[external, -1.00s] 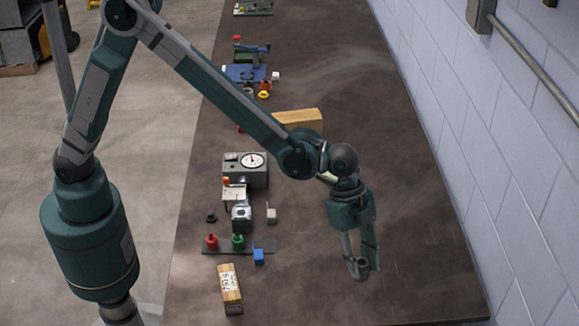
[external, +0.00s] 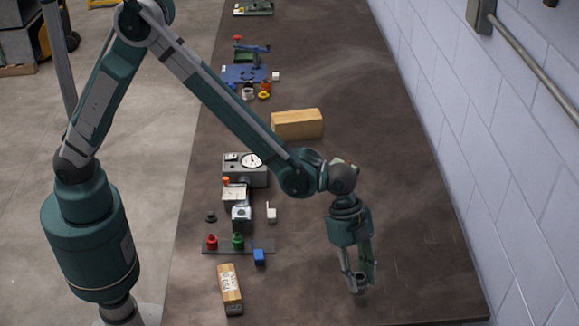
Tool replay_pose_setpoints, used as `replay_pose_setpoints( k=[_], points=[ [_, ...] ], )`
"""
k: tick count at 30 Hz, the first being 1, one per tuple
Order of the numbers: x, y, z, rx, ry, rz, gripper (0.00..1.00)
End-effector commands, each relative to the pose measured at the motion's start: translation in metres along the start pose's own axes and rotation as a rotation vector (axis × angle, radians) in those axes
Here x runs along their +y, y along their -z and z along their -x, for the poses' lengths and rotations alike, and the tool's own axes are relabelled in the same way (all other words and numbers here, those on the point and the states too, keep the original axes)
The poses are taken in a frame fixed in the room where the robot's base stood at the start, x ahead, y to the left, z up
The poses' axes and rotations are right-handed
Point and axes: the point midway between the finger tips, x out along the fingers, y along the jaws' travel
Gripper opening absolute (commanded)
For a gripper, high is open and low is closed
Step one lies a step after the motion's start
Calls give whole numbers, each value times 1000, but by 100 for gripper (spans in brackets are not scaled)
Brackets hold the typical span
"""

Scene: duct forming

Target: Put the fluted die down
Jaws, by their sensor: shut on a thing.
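My gripper (external: 360,280) is at the right of the dark table (external: 420,240), pointing down and low over the bare top. It is shut on a small grey piece, the fluted die (external: 360,283), between its fingertips. The fingers cover much of the die, and its fluting is too small to make out. I cannot tell whether the die touches the table.
To the left stand a dark rack (external: 222,250) with a red piece (external: 212,242) and a green piece (external: 238,241), a blue block (external: 259,256), a labelled wooden block (external: 230,289) and a dial gauge box (external: 246,168). A wooden block (external: 297,124) lies farther back. The table around my gripper is clear.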

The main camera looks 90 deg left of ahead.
Motion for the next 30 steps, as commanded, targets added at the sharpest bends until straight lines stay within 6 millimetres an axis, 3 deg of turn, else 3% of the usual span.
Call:
replay_pose_setpoints(
  k=[14,24,30],
  points=[
    [0,-2,-6,0,0,0,6],
    [0,-14,-34,0,0,0,6],
    [0,-16,-38,0,0,0,6]
  ],
)
